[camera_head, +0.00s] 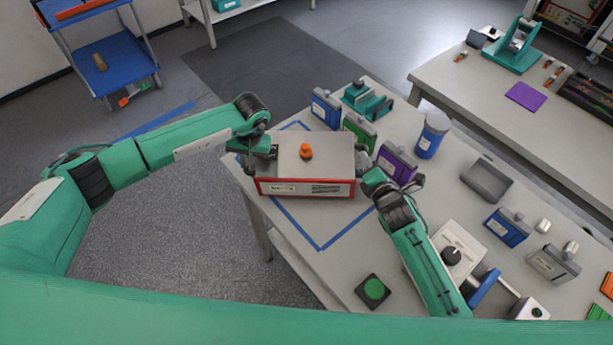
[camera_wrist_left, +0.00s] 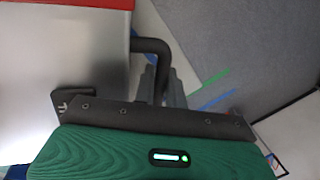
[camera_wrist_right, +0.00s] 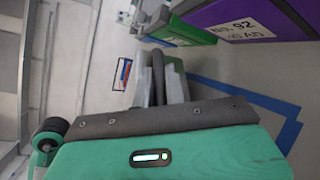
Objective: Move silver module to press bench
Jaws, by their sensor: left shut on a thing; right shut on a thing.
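A large silver-topped module (camera_head: 325,150) with red edging, a labelled front and an orange knob (camera_head: 306,151) is at the near left end of the bench, over the blue tape outline. My left gripper (camera_head: 265,150) is shut on its left handle; the dark handle (camera_wrist_left: 152,46) shows between the fingers in the left wrist view. My right gripper (camera_head: 366,170) is at the opposite side, shut on the right handle; a dark bar (camera_wrist_right: 158,75) shows between its fingers in the right wrist view. I cannot tell whether the module touches the bench.
Blue (camera_head: 325,108), green (camera_head: 359,130) and purple (camera_head: 396,163) modules stand close behind and right of the silver module. A green button (camera_head: 374,289) is near the front edge. Another bench (camera_head: 460,85) with a teal press (camera_head: 515,48) stands back right. A blue cart (camera_head: 115,60) is back left.

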